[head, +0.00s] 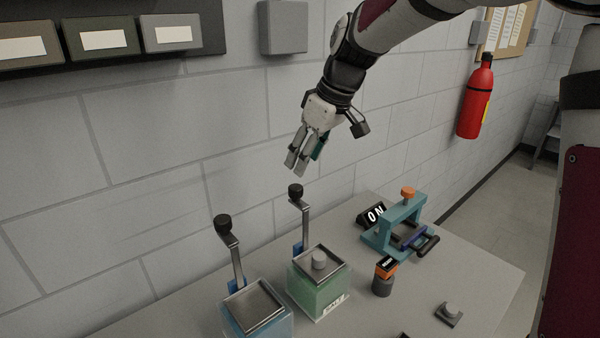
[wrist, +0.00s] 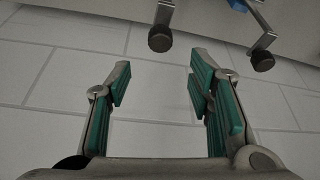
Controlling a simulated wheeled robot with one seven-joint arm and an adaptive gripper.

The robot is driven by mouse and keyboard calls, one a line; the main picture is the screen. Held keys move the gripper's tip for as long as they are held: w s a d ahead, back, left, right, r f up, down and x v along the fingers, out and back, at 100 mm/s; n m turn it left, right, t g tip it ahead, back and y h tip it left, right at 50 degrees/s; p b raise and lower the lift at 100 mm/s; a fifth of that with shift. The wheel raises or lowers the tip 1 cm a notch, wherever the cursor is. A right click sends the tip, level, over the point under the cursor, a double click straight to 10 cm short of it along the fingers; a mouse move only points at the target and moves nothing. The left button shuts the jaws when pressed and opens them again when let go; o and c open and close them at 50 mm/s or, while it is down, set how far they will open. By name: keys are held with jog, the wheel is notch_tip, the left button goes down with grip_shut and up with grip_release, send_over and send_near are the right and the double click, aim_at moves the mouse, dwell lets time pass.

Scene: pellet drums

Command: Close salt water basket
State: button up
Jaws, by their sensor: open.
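A greenish clear box with a metal-rimmed top (head: 319,284) stands on the table; a partly readable label on its front seems to say SALT. My gripper (head: 297,165) is open and empty, in the air above the green box's lever. In the wrist view its green-padded fingers (wrist: 156,85) are apart, and two black knobs (wrist: 161,39) show beyond them.
A block wall runs close behind. A red extinguisher (head: 476,100) hangs on it.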

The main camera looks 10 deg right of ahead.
jog(key=shift+v, duration=1.4)
jog(key=shift+s, duration=0.1)
jog(key=s+d+f+m+t+h, duration=0.1)
jog(key=s+d+m, duration=0.2)
jog(key=s, duration=1.1)
jog(key=s+d+f+m+t+h, duration=0.1)
jog(key=s+m, duration=0.4)
jog(key=s, duration=0.9)
jog(key=shift+s+d+f+h, duration=0.25)
jog(key=shift+d+h, duration=0.25)
jog(key=shift+d, duration=0.75)
